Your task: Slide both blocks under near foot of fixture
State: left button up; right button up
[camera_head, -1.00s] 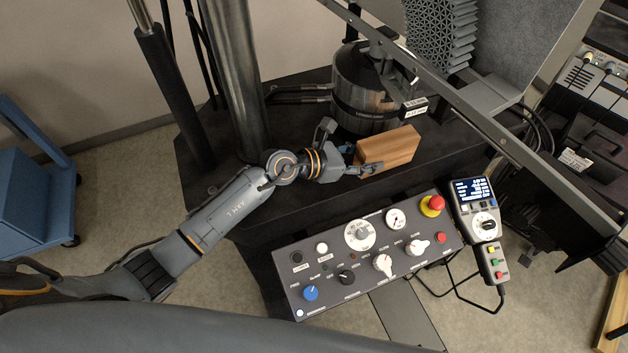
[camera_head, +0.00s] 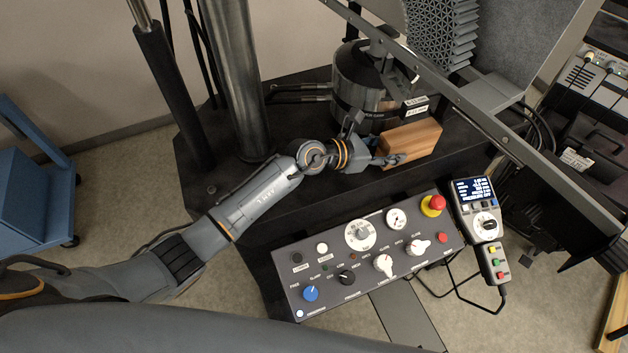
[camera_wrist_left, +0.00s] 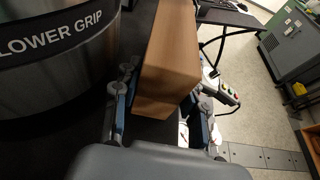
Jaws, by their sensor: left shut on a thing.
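One wooden block (camera_head: 412,143) shows in the head view, just in front of the dark round lower grip (camera_head: 362,88) on the black machine base. My left gripper (camera_head: 388,158) is shut on the block's left end. In the left wrist view the block (camera_wrist_left: 170,55) stands between the two fingers of the gripper (camera_wrist_left: 160,112), and the lower grip (camera_wrist_left: 60,65) is close beside it on the left. I cannot tell whether the block touches the base. A second block cannot be made out. The fixture's near foot cannot be made out for certain. My right gripper is not in view.
A control panel (camera_head: 365,250) with knobs and a red emergency button (camera_head: 436,203) stands in front of the base. A handheld pendant (camera_head: 476,215) hangs at its right. A long metal rail (camera_head: 470,110) crosses above the base. A steel column (camera_head: 236,80) rises at the left.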

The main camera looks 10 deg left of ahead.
pick_arm(q)
jog(key=shift+w+d, duration=0.1)
jog(key=shift+d, duration=0.05)
jog(key=shift+w+d+f+b, duration=0.1)
jog(key=shift+w+d+b, duration=0.2)
jog(key=shift+w+d, duration=0.35)
jog(key=shift+w+d+r+b, duration=0.1)
jog(key=shift+w+d+b, duration=0.2)
jog(key=shift+d, duration=0.55)
jog(key=shift+w+d+f+b, duration=0.1)
jog(key=shift+w+d+b, duration=0.15)
jog(key=shift+w+d, duration=0.4)
jog(key=shift+s+d, duration=0.1)
jog(key=o, duration=1.2)
jog(key=shift+c, duration=0.2)
jog(key=o, duration=0.3)
jog(key=shift+d, duration=0.15)
jog(key=shift+o, duration=0.3)
